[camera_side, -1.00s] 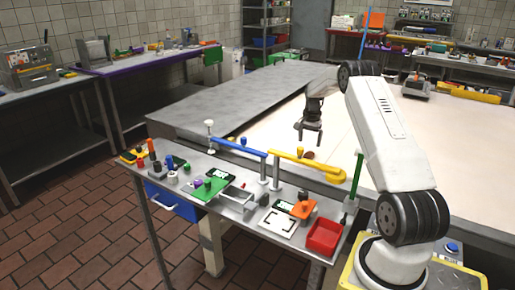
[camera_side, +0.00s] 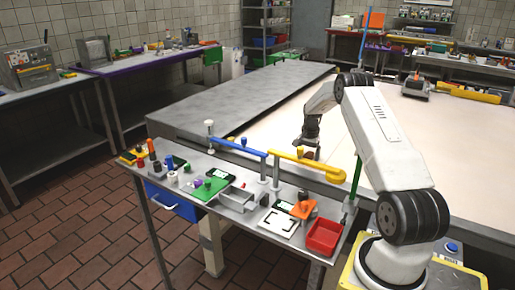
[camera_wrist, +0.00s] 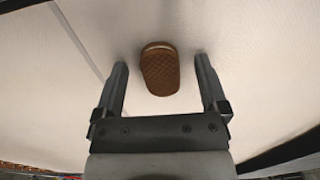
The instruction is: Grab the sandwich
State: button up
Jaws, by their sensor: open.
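The sandwich (camera_wrist: 160,72) is a brown, oblong piece with a grid-patterned top, lying on the white surface in the wrist view. In the side view it is a small brown spot (camera_side: 308,155), mostly hidden by my gripper and the yellow bar in front. My gripper (camera_wrist: 160,62) is open and empty in the wrist view. Its two dark fingers stand on either side of the sandwich, with a gap on each side. In the side view my gripper (camera_side: 308,146) points down close above the white surface, at the sandwich.
A grey metal slab (camera_side: 255,100) lies left of the white work surface (camera_side: 400,135). A blue bar (camera_side: 238,146) and a yellow bar (camera_side: 305,163) stand along the front edge. A cluttered side table with a red tray (camera_side: 323,236) stands nearer. The white surface around the sandwich is clear.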

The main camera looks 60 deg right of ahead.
dwell(0.4)
grip_shut()
jog(key=shift+r, duration=0.1)
jog(key=shift+r, duration=0.7)
jog(key=s+a+r, duration=1)
jog(key=r, duration=0.1)
jog(key=shift+r, duration=0.2)
dwell(0.6)
